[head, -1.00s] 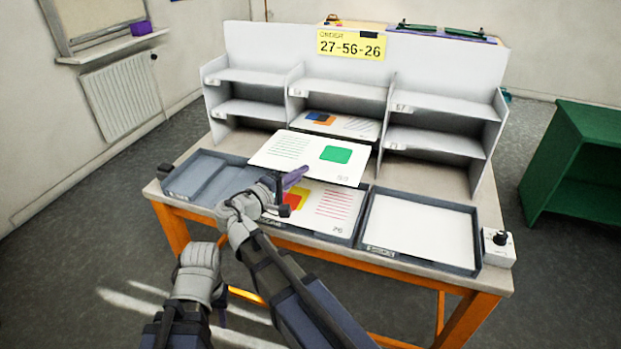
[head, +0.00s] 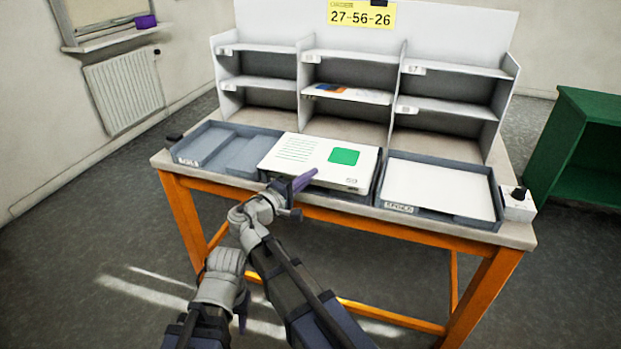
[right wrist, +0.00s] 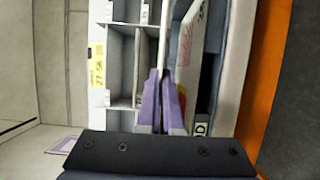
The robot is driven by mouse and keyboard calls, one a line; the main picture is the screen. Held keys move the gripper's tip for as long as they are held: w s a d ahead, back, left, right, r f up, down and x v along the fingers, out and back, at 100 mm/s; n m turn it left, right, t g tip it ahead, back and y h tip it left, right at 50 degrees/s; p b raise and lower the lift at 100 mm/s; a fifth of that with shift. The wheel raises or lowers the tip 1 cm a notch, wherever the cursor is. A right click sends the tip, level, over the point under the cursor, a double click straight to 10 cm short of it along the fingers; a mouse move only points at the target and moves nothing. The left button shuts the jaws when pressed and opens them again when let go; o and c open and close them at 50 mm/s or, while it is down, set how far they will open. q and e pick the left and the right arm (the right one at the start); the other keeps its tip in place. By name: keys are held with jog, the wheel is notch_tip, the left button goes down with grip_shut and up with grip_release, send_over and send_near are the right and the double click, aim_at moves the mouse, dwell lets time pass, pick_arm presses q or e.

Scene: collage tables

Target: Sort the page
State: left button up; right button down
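My right gripper (head: 296,187) is shut on the near edge of a white page (head: 310,158) with green lines and a green square. That page hangs flat over the middle tray; in the right wrist view it shows edge-on as a thin strip (right wrist: 162,40) between the purple fingers (right wrist: 160,105). Another page (right wrist: 187,55) with red lines lies in the middle tray below it, hidden in the head view. A blank white page (head: 440,188) lies in the right tray (head: 440,215). My left gripper (head: 241,312) hangs low before the table, its fingers mostly hidden.
A grey rack (head: 355,70) of labelled slots stands at the table's back. A page (head: 350,94) with blue and orange shapes lies in a middle slot. A yellow card (head: 362,14) reads 27-56-26. The left tray (head: 225,148) looks empty. A small knob box (head: 518,204) sits at right.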

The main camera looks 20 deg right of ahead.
jog(key=shift+w+d, duration=0.3)
jog(key=shift+w, duration=0.15)
notch_tip(320, 180, down, 4)
jog(key=b, duration=0.4)
jog(key=shift+s+f, duration=0.1)
jog(key=shift+f, duration=0.05)
jog(key=c, duration=1)
grip_release()
